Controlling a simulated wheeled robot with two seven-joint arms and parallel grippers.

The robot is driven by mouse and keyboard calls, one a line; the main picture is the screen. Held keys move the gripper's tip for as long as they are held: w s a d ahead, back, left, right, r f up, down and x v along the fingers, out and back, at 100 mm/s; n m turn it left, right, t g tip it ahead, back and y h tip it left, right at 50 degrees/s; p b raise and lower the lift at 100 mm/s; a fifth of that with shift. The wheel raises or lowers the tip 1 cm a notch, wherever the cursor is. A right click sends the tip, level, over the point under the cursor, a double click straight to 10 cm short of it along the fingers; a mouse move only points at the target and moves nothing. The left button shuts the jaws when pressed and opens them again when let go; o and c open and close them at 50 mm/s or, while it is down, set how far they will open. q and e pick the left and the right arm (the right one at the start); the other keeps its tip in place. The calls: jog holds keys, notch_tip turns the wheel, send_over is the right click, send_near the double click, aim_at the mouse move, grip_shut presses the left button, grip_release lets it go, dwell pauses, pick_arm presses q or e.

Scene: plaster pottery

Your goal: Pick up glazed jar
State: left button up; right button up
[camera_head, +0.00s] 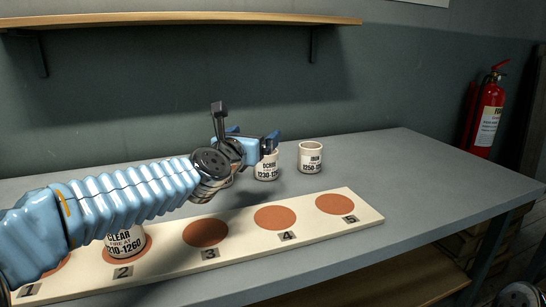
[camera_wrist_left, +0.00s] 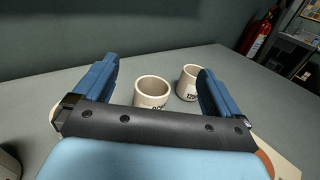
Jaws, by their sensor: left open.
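Cream glazed jars with printed labels stand upright on the grey table. One marked OCHRE (camera_head: 266,170) stands behind the board, partly hidden by my left gripper (camera_head: 252,140). Another (camera_head: 311,158), its label hard to read, stands to its right. A jar marked CLEAR (camera_head: 124,240) stands on spot 2, partly behind my left arm. In the left wrist view the gripper is open, with the OCHRE jar (camera_wrist_left: 152,93) ahead between the fingers, apart from them. The other jar (camera_wrist_left: 188,83) shows farther back, near the right finger. My right gripper is not in view.
A cream board (camera_head: 365,219) with numbered terracotta spots lies along the table front; spots 3, 4 and 5 are bare. A wooden shelf (camera_head: 190,19) runs along the wall above. A red fire extinguisher (camera_head: 486,115) is at the right. The table's right side is clear.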

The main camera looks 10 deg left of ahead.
aim_at(266, 164)
pick_arm(q)
notch_tip(266, 164, down, 8)
jog(key=b, duration=0.2)
jog(key=shift+w+b, duration=0.15)
jog(key=shift+b, duration=0.25)
jog(key=shift+w+r+p, duration=0.15)
jog(key=shift+w+p, duration=0.2)
jog(key=shift+w, duration=0.05)
jog(key=w, duration=0.2)
jog(key=w+p, duration=0.1)
jog(key=w, duration=0.1)
jog(key=w+p, duration=0.1)
jog(key=w, duration=0.1)
jog(key=shift+w+d, duration=0.1)
jog(key=shift+d, duration=0.25)
jog(key=shift+w, duration=0.2)
jog(key=c, duration=1.1)
jog(key=shift+c, duration=0.2)
